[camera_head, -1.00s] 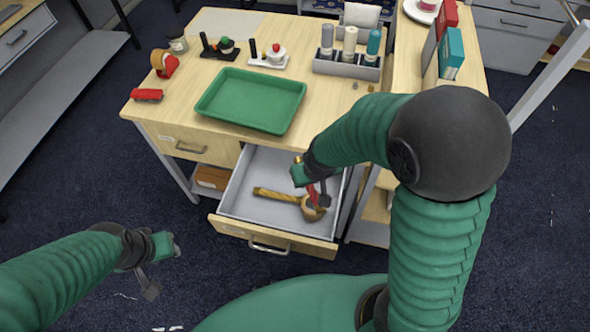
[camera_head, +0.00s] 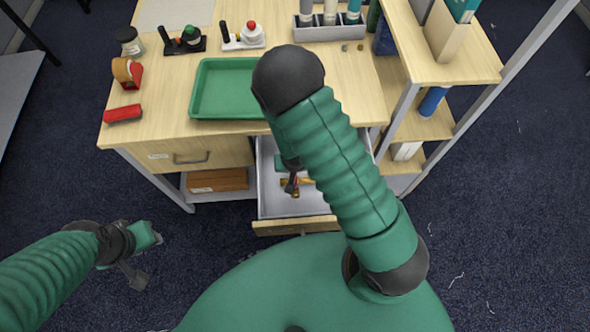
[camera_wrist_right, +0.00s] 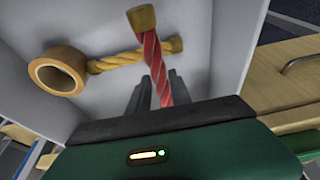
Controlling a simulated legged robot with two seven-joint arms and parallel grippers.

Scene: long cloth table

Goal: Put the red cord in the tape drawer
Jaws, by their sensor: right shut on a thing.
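The red cord (camera_wrist_right: 153,66) is a twisted piece with a tan end cap. In the right wrist view it is between the fingers of my right gripper (camera_wrist_right: 157,90), which is shut on it. The tape drawer (camera_head: 268,190) is pulled open, with pale grey inner walls. Inside lie a roll of brown tape (camera_wrist_right: 57,72) and a yellow twisted cord (camera_wrist_right: 118,62). My right gripper (camera_head: 292,188) is over or in the drawer in the head view, partly hidden by my arm. Whether the red cord touches the drawer floor I cannot tell. My left gripper (camera_head: 148,255) is empty at the lower left, away from the table.
A green tray (camera_head: 225,88) lies on the desk above the drawer. A red stapler-like item (camera_head: 123,113) and a tape dispenser (camera_head: 127,73) are at the left. A bottle rack (camera_head: 330,28) stands at the back. A shelf unit (camera_head: 455,65) is at the right.

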